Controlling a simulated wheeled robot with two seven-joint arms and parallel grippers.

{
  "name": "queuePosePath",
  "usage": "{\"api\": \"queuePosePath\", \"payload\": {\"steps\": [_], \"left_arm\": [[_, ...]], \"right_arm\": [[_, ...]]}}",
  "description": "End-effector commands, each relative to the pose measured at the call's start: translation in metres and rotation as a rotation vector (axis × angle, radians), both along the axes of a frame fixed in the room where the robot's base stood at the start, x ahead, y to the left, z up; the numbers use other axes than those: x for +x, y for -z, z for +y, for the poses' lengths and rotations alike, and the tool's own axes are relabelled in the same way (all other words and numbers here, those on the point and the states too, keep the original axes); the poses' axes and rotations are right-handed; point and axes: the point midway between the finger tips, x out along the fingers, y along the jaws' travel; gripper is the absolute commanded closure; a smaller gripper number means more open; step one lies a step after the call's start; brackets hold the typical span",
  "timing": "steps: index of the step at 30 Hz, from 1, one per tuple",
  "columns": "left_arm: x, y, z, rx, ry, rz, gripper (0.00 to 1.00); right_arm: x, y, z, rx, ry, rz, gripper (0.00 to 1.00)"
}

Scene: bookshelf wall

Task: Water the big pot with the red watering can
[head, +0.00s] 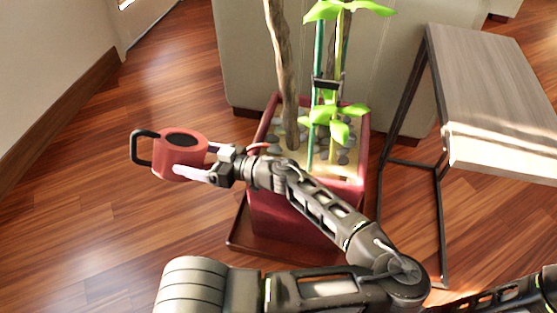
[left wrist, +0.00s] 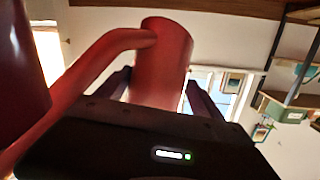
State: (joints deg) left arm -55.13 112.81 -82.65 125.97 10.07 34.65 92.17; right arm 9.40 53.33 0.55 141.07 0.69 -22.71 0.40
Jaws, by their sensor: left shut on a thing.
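The red watering can (head: 178,160) is held in the air over the floor, left of the pot. Its dark opening faces up, and its black handle points left. My left gripper (head: 207,162) is shut on the can's body from the right. In the left wrist view the can (left wrist: 163,62) stands between the fingers, and its curved spout runs to the lower left. The big dark red square pot (head: 290,215) holds a plant with green leaves and pale stones. My left forearm crosses in front of the pot and hides part of it. My right gripper is not in view.
A grey wood-topped side table (head: 490,95) with thin dark legs stands right of the pot. A pale sofa-like block (head: 400,60) stands behind the pot. The wood floor (head: 110,235) at the left is clear up to the wall (head: 45,60).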

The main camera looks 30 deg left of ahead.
Motion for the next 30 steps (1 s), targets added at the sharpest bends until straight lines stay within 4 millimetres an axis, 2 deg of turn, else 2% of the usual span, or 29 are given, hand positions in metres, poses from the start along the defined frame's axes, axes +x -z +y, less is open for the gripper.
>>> {"api": "queuePosePath", "payload": {"steps": [9,30], "left_arm": [[0.002,-0.015,-0.001,0.045,0.001,0.036,0.92],[0.002,-0.025,-0.001,0.084,0.001,0.07,0.92]], "right_arm": [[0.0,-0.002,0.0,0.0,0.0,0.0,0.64],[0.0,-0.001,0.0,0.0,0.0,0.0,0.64]]}}
